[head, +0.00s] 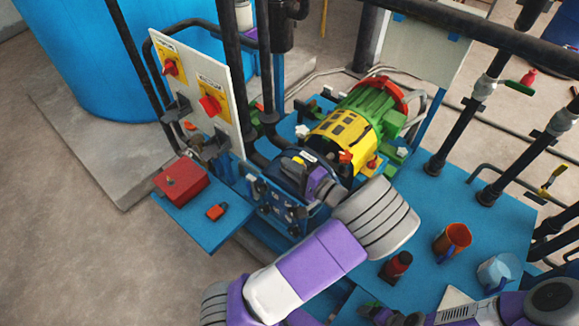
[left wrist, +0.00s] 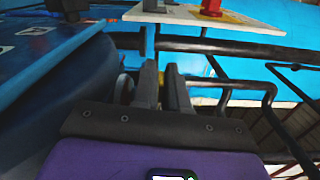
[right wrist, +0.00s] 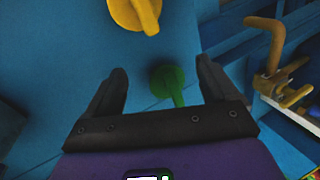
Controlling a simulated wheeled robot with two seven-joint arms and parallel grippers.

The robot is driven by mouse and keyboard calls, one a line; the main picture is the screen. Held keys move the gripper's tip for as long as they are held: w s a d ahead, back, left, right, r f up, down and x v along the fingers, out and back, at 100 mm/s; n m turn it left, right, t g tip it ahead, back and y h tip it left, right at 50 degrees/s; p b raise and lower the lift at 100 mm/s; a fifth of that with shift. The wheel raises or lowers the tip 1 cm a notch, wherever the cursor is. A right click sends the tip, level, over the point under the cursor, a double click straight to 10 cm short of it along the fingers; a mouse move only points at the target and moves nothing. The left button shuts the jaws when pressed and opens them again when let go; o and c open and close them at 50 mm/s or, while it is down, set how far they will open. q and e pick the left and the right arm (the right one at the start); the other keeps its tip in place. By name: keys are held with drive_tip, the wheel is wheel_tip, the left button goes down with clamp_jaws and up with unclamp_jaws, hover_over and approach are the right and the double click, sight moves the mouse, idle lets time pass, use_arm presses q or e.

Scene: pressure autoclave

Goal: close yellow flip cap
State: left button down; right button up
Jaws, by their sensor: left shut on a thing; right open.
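A small yellow piece (head: 299,161), possibly the yellow flip cap, shows on top of the dark pump body beside a white label. I cannot tell whether it is open or shut. My left gripper (head: 300,172) is right at it, under my purple wrist. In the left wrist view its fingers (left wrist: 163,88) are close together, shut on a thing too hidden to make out. My right gripper (right wrist: 162,85) is open and empty in front of a blue surface, with a green knob (right wrist: 168,80) beyond its fingers. A yellow handle (right wrist: 135,12) is above it in that view.
A yellow and green motor (head: 345,125) stands behind the pump. A switch panel (head: 200,90) with red knobs rises at left. A red box (head: 181,182) sits on a blue shelf.

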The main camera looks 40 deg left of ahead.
use_arm(q)
drive_tip(key=shift+w+r, duration=0.1)
drive_tip(key=shift+w, duration=0.05)
drive_tip(key=c, duration=1.2)
unclamp_jaws()
drive_tip(key=shift+c, duration=0.2)
drive_tip(key=shift+d, duration=0.15)
drive_tip(key=d, duration=0.7)
drive_tip(key=shift+s+d+p, duration=0.2)
drive_tip(key=shift+s+p, duration=0.15)
drive_tip(key=shift+p, duration=0.05)
